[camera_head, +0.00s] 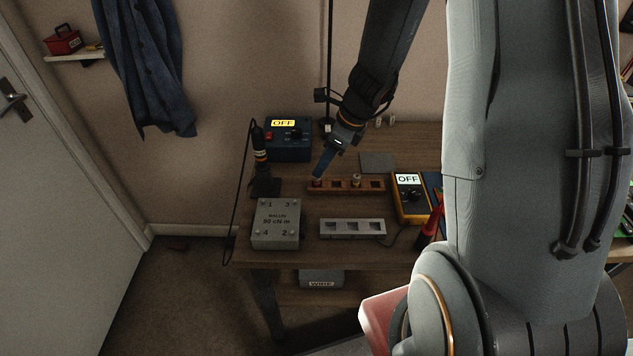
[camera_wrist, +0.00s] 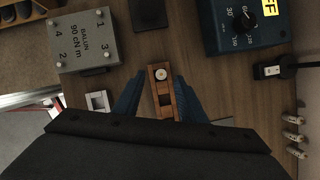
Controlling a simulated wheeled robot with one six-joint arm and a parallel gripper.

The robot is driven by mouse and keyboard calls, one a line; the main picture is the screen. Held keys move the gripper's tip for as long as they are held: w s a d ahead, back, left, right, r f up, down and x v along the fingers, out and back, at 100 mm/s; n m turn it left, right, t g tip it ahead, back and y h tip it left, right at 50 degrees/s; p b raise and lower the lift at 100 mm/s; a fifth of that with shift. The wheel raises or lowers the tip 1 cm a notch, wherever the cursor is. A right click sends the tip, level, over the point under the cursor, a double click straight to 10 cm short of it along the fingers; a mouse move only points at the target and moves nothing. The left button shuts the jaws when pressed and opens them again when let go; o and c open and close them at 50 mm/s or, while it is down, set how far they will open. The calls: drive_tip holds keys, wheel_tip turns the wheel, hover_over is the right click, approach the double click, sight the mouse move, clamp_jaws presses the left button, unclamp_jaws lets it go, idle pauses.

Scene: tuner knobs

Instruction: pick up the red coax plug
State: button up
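The red coax plug (camera_head: 317,183) stands at the left end of the brown wooden rack (camera_head: 337,187). A second, pale plug (camera_head: 356,180) stands further right in the rack. My gripper (camera_head: 319,174) points down with its blue fingers just above the red plug. In the wrist view my gripper (camera_wrist: 160,80) is open, with one finger on each side of the rack (camera_wrist: 164,103). A round, pale plug top (camera_wrist: 160,74) shows between the fingertips at the rack's end; no red shows on it there. Nothing is held.
The grey balun box (camera_head: 276,224) stands front left and the blue box (camera_head: 289,140) back left. A pale slotted block (camera_head: 352,228) lies in front of the rack. A yellow meter (camera_head: 410,198) is at its right.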

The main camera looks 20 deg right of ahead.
sight(317, 181)
drive_tip(key=shift+d+x, duration=0.2)
drive_tip(key=shift+x, duration=2.8)
drive_tip(key=shift+c, duration=0.3)
clamp_jaws()
